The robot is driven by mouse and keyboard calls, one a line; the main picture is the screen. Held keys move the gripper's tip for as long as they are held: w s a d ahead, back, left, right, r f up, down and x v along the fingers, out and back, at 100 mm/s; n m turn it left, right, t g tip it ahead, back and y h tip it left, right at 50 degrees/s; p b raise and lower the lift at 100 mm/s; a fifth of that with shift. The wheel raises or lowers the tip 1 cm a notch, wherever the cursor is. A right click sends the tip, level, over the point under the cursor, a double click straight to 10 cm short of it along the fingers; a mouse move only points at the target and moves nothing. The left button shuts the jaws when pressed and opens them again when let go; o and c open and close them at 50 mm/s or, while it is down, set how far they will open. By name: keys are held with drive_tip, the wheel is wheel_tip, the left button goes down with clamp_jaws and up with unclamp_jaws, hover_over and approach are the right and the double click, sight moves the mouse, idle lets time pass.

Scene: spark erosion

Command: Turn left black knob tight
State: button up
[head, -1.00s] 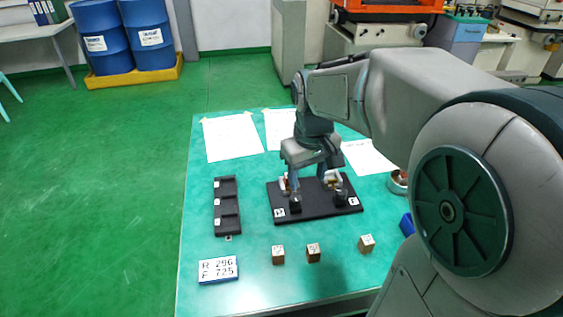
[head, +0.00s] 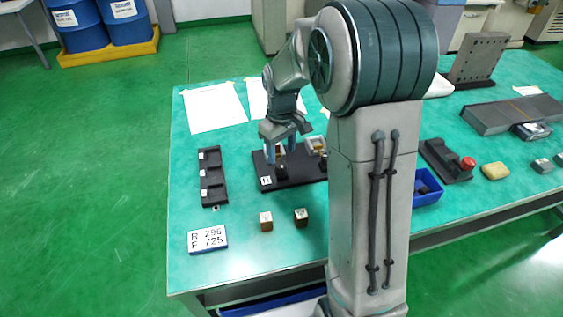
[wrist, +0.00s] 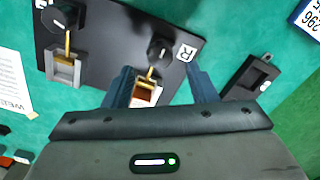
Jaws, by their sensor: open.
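The black base plate (head: 302,172) lies on the green table and carries two black knobs. The left black knob (wrist: 161,49) has a brass rod running to a grey block with a copper-coloured face (wrist: 146,91). A white label "R" (wrist: 186,50) sits beside this knob. The other knob (wrist: 61,18) with its brass rod and grey block is at upper left in the wrist view. My gripper (head: 281,158) is over the left side of the plate. In the wrist view my gripper (wrist: 162,84) is open, its fingers either side of the left block, apart from the knob.
A black compartment tray (head: 212,178) lies left of the plate. A blue bin (head: 428,188) is to the right. My arm hides the plate's right end.

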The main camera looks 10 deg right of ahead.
sight(281, 165)
drive_tip(key=shift+f, duration=2.6)
drive_tip(key=c, duration=1)
